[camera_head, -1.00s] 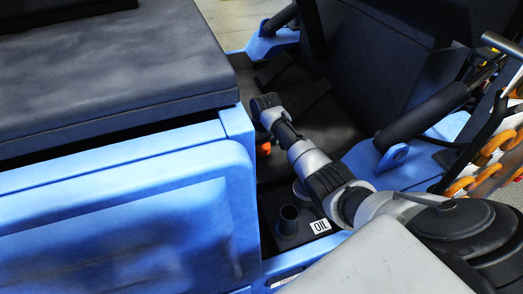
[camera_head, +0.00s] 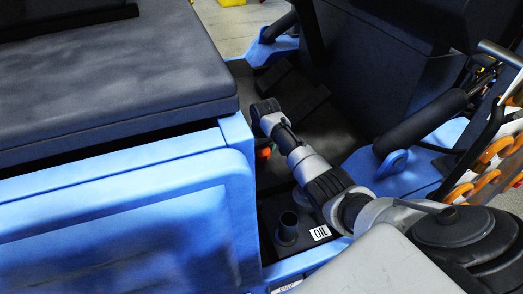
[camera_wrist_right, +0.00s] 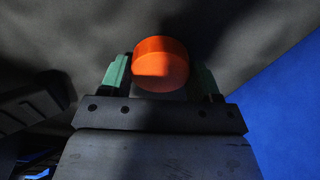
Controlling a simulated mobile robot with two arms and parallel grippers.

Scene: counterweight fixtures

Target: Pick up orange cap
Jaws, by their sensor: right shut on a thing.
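The orange cap (camera_wrist_right: 160,66) is a short round disc, seen large in the right wrist view. My right gripper (camera_wrist_right: 160,80) is shut on it, with a green-padded finger on each side. In the head view a small part of the orange cap (camera_head: 265,152) shows beside the wrist of my right arm, over the dark floor of the recess. The right gripper's fingers are mostly hidden there by the arm. My left gripper is in neither view.
A black upright pipe (camera_head: 287,227) stands next to a white OIL label (camera_head: 320,233) in the recess. A blue body panel (camera_head: 110,230) with a dark padded top (camera_head: 110,75) borders it on the left. A black cylinder (camera_head: 420,120) and orange chain links (camera_head: 485,160) are at right.

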